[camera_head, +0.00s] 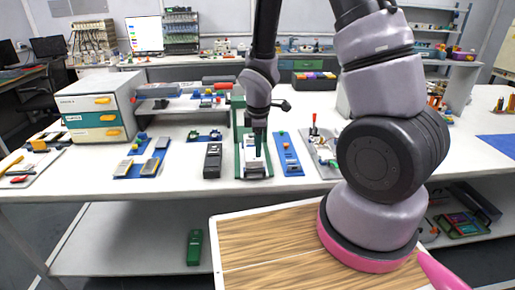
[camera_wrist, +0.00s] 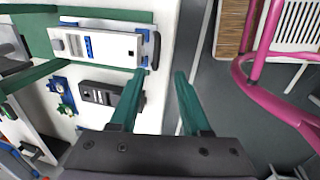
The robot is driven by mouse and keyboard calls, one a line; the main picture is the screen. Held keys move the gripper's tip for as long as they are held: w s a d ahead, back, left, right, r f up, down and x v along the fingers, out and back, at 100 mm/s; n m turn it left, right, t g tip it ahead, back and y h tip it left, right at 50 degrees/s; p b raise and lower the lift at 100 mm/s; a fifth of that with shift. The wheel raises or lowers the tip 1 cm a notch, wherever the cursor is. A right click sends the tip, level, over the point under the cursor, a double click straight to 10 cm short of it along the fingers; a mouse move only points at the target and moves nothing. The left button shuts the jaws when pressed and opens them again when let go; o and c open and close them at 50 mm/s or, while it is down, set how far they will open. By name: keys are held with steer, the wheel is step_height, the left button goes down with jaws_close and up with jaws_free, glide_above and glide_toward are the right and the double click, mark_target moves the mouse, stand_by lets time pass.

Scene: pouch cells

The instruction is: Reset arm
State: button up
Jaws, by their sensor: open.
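My gripper (camera_wrist: 160,78) is open in the wrist view, its two green fingers apart with nothing between them. In the head view my gripper (camera_head: 258,145) points down over the green frame fixture (camera_head: 238,140) on the white workbench. A white and grey pouch-cell device (camera_head: 254,168) lies in that fixture. The same device (camera_wrist: 105,44) shows at upper left in the wrist view, with a blue label and a dark handle at its right end. The fingertips appear apart from it. My arm hides part of the bench in the head view.
A black device (camera_head: 213,160) lies left of the fixture, and a blue strip (camera_head: 288,153) lies right of it. A blue tray (camera_head: 143,158) and a drawer cabinet (camera_head: 98,108) stand further left. The bench's front edge and a lower shelf (camera_head: 130,235) are near.

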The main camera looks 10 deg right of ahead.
steer(key=s+d+r+m+t, duration=0.1)
steer(key=d+r+m, duration=0.3)
steer(key=r, duration=0.6)
steer(key=s+d+r+m+t, duration=0.1)
steer(key=d+r+m, duration=0.1)
steer(key=r+m, duration=0.65)
steer(key=s+d+r+m+t+y, duration=0.1)
steer(key=s+r+m+t+y, duration=0.1)
steer(key=s+r+m, duration=0.6)
steer(key=s+r+t, duration=0.1)
steer(key=s+r, duration=0.3)
steer(key=r, duration=0.4)
steer(key=shift+d, duration=0.35)
